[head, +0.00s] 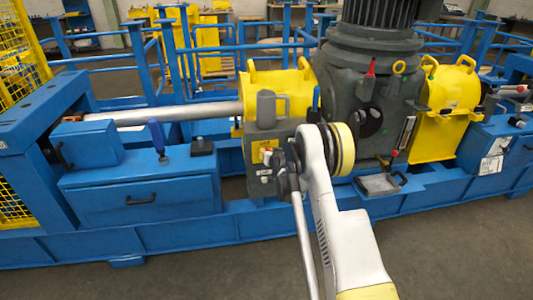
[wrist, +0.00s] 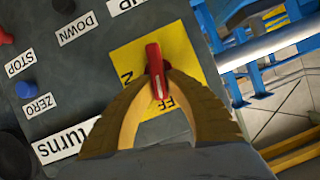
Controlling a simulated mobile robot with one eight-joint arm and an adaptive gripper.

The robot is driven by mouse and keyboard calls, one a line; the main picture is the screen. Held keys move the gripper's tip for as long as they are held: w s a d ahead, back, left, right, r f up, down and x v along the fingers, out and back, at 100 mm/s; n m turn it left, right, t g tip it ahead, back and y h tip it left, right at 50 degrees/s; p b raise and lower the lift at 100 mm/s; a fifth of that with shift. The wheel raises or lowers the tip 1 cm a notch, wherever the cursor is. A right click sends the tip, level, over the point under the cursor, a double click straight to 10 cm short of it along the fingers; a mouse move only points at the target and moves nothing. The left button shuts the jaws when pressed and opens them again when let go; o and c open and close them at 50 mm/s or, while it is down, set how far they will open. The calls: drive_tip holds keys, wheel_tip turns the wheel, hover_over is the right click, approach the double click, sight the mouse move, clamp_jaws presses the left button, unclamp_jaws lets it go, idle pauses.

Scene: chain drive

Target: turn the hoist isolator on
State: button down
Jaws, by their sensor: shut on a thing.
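The hoist isolator has a red handle (wrist: 153,54) on a yellow plate (wrist: 187,45) on a grey control panel (wrist: 105,52). In the wrist view my gripper (wrist: 158,72) is shut on the red handle, one finger on each side. The handle stands roughly upright in this view. The fingers cover much of the plate's lettering; only parts like "N" and "FF" show, so I cannot tell the switch position. In the head view the yellow plate (head: 261,146) is small on the grey box, with my gripper (head: 277,160) right against it.
The panel also bears a blue button (wrist: 25,89), a red button (wrist: 4,38) and labels STOP, ZERO, DOWN, UP and turns. In the head view a large grey motor housing (head: 352,85) stands right of the box, and a blue bench (head: 140,195) lies left.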

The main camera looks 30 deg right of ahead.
drive_tip(key=m, duration=0.1)
drive_tip(key=m+y, duration=0.1)
drive_tip(key=shift+s+d+f+m+t+y, duration=0.1)
drive_tip(key=shift+d+f+m+t+y, duration=0.05)
drive_tip(key=shift+d+m+t+y, duration=0.2)
drive_tip(key=shift+d+f+m+t+y, duration=0.1)
drive_tip(key=shift+f+m+t+y, duration=0.3)
drive_tip(key=shift+m, duration=1.1)
drive_tip(key=shift+d+f+m+t+y, duration=0.15)
drive_tip(key=shift+m+t+y, duration=0.35)
drive_tip(key=shift+m+t, duration=0.7)
drive_tip(key=shift+d+f+m+t+y, duration=0.15)
drive_tip(key=shift+m+t+y, duration=0.25)
drive_tip(key=shift+m, duration=1.35)
drive_tip(key=shift+a, duration=0.1)
drive_tip(key=c, duration=1.4)
unclamp_jaws()
drive_tip(key=shift+s, duration=0.1)
